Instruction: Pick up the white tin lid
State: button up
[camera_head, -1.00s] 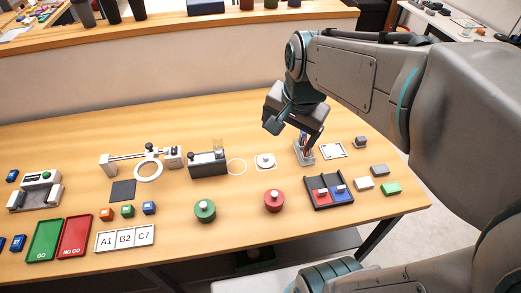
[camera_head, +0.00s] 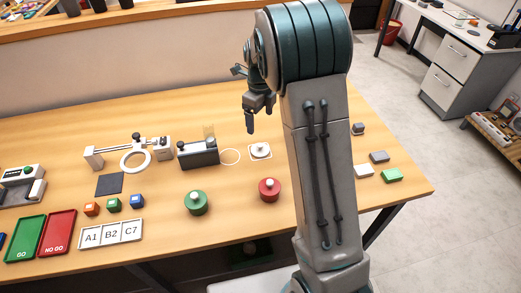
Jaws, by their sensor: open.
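The white tin lid (camera_head: 260,150), a small pale disc with a knob, sits on a white square outline on the wooden table, right of the white ring mark. My gripper (camera_head: 259,118) hangs in the air, above and behind the lid in the picture. Its jaws are apart with nothing seen between them. The lid is in plain view and the gripper does not touch it.
A dark grey block device (camera_head: 198,153) stands left of the lid. A green knobbed lid (camera_head: 195,202) and a red knobbed lid (camera_head: 269,189) sit nearer the front. My arm covers the table to the right. The table behind the lid is clear.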

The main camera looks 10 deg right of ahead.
aim_at(260, 145)
notch_tip(260, 145, down, 12)
jog(key=shift+s+f+p, duration=0.1)
jog(key=shift+f+p, duration=0.15)
jog(key=shift+p, duration=1)
jog(key=c, duration=1)
